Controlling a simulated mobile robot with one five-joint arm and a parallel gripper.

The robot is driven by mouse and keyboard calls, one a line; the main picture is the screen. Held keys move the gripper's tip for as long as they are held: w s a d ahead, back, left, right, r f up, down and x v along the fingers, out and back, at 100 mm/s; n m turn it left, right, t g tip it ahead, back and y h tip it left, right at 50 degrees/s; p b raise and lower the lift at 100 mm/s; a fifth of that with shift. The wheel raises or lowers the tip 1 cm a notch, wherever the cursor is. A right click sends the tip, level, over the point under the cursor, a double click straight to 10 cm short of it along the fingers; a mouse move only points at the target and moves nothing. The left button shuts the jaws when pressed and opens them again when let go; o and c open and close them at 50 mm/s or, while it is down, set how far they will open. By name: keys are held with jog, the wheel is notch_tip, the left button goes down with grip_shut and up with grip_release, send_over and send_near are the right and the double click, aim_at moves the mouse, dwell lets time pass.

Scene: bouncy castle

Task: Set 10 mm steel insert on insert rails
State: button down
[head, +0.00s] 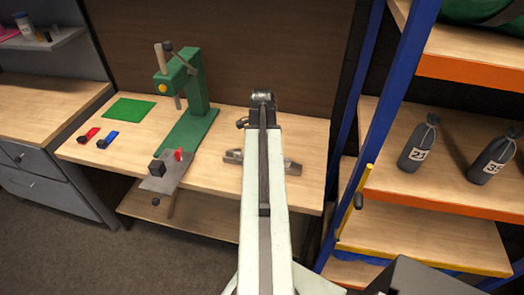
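My arm reaches up the middle of the view over the wooden bench. Its far end (263,100) is above the bench, and I cannot make out the fingers. A grey metal piece (290,167) lies on the bench, partly hidden behind my arm; its ends show on both sides. A green press (200,100) stands to the left, with a grey plate (155,186) at its front bearing a dark block (157,168) and a small red piece (179,155). I cannot tell for certain which piece is the steel insert or which are the insert rails.
A green mat (130,109), a red item (88,135) and a blue item (108,139) lie on the bench's left. A blue-framed rack (385,95) stands close on the right, with dark bottles numbered 21 (418,147) and 35 (493,160). Drawers (35,185) stand left.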

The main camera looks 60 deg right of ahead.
jog(key=shift+f, duration=0.1)
jog(key=shift+f+b, duration=0.2)
jog(key=shift+b, duration=0.15)
jog(key=shift+f, duration=0.2)
dwell(0.4)
jog(key=c, duration=1)
grip_release()
jog(key=shift+c, duration=0.2)
notch_tip(320, 180, up, 8)
jog(key=p, duration=0.7)
jog(key=shift+r+p, duration=0.1)
jog(key=shift+p, duration=0.3)
jog(key=shift+f, duration=0.2)
